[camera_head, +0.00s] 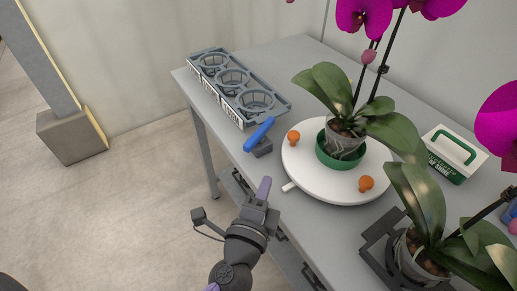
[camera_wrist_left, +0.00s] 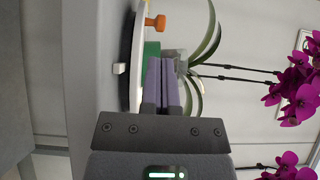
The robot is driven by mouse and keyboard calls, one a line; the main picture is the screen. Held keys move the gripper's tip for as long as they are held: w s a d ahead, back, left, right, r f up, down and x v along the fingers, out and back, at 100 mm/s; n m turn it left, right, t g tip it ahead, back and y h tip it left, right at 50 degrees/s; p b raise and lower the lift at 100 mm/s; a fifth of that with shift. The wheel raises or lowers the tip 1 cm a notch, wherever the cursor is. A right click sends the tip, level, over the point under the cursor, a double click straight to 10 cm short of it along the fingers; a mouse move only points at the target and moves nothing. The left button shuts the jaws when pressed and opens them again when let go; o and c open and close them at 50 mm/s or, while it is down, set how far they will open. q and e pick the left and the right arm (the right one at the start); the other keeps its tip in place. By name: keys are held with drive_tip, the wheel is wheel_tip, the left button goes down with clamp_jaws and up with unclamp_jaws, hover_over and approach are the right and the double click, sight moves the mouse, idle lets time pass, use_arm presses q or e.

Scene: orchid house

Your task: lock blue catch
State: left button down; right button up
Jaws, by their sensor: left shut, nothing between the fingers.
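The blue catch (camera_head: 259,133) is a blue lever on a dark grey base, at the table's front edge beside the white turntable (camera_head: 300,185). The lever slants up to the right in the head view. It does not show in the left wrist view. My left gripper (camera_head: 264,188), with purple fingers, is shut and empty. It appears below the catch in the head view, near the turntable's pale tab (camera_head: 289,187), and touches neither as far as I can tell. The shut fingers (camera_wrist_left: 162,85) also show in the left wrist view. My right gripper is out of view.
The turntable carries two orange knobs (camera_head: 294,137) and a green dish (camera_head: 327,158) with a potted orchid. A grey pot tray (camera_head: 222,104) stands at the back left. A second orchid (camera_head: 419,256) stands at the right.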

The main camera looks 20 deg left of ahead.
sight(260, 135)
use_arm(q)
drive_tip(key=w, duration=0.7)
drive_tip(key=shift+w+a+r+p, duration=0.1)
drive_tip(key=shift+w+a+p, duration=0.1)
drive_tip(key=shift+p, duration=0.15)
drive_tip(key=a, duration=0.2)
drive_tip(key=shift+w+a, duration=0.2)
drive_tip(key=shift+a, duration=0.15)
drive_tip(key=shift+w+a, duration=0.1)
drive_tip(key=shift+a, duration=0.3)
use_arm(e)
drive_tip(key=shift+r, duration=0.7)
use_arm(q)
drive_tip(key=shift+a+m+h, duration=0.2)
drive_tip(key=shift+m+h, duration=0.1)
drive_tip(key=shift+h, duration=0.2)
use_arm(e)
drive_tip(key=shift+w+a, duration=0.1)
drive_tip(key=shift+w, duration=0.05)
use_arm(q)
drive_tip(key=shift+a+m+h, duration=0.2)
drive_tip(key=shift+m+h, duration=0.2)
drive_tip(key=shift+h, duration=0.2)
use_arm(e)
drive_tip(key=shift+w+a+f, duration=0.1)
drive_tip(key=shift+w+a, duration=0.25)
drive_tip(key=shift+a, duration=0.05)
